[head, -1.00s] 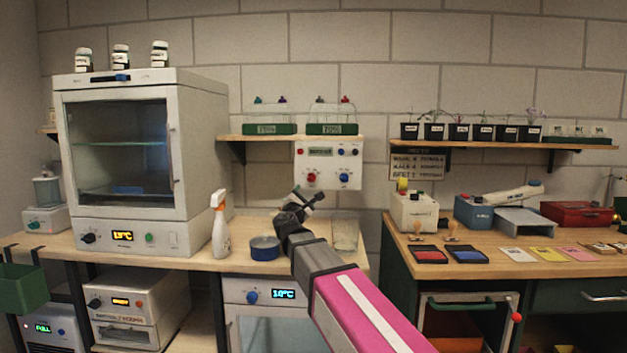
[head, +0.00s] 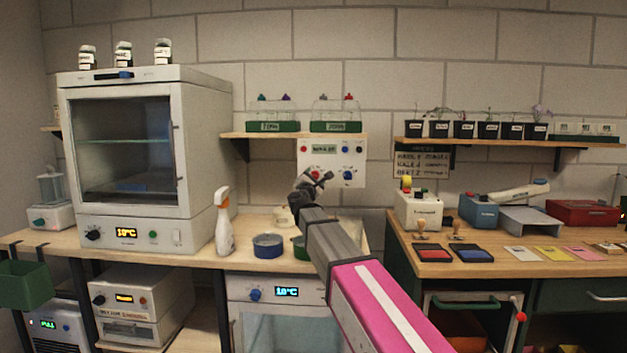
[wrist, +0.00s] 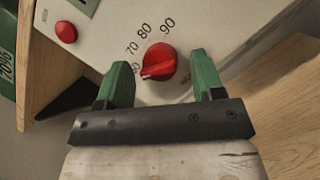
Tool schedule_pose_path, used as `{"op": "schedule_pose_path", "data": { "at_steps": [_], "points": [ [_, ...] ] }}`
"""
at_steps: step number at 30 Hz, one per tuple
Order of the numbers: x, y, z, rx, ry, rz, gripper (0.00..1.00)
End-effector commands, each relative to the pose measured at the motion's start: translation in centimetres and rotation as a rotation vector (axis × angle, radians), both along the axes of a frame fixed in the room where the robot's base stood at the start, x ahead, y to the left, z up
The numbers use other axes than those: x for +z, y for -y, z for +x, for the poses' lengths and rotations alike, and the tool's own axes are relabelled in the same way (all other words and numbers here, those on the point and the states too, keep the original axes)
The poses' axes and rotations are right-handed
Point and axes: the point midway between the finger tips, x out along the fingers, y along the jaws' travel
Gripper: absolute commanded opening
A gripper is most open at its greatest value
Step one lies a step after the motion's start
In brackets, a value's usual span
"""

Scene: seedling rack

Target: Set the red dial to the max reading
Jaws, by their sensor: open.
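The red dial (wrist: 158,62) is a round knob on a pale control panel (head: 332,161) on the wall. In the wrist view the numbers 70, 80 and 90 run around its upper left, with another number partly hidden at its left. A pale pointer mark on the knob faces the lower left, away from the 90. My gripper (wrist: 162,78) is open, its green fingers on either side of the dial's lower part, with gaps showing. In the head view my gripper (head: 318,179) is right at the dial and partly covers it. I cannot tell whether the fingers touch the panel.
A red button (wrist: 66,32) and a small display (head: 323,149) are on the panel. Blue knobs (head: 347,175) sit right of the dial. A wooden shelf (head: 250,136) is above left. A spray bottle (head: 225,232) and blue dish (head: 267,246) stand on the bench below.

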Motion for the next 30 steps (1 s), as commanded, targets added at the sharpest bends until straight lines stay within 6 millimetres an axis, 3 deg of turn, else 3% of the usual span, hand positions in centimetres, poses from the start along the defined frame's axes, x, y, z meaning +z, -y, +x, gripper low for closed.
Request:
{"op": "schedule_pose_path", "data": {
  "at_steps": [7,11,12,23,30],
  "points": [
    [0.01,0.02,0.04,0.000,0.000,0.000,0.58],
    [0.01,0.02,0.03,0.000,0.000,0.001,0.16],
    [0.01,0.04,0.03,0.000,0.000,0.001,0.14],
    [-0.03,0.05,0.02,-0.001,0.001,0.046,0.15],
    [0.00,-0.07,0.03,-0.001,0.005,0.189,0.15]
  ]
}}
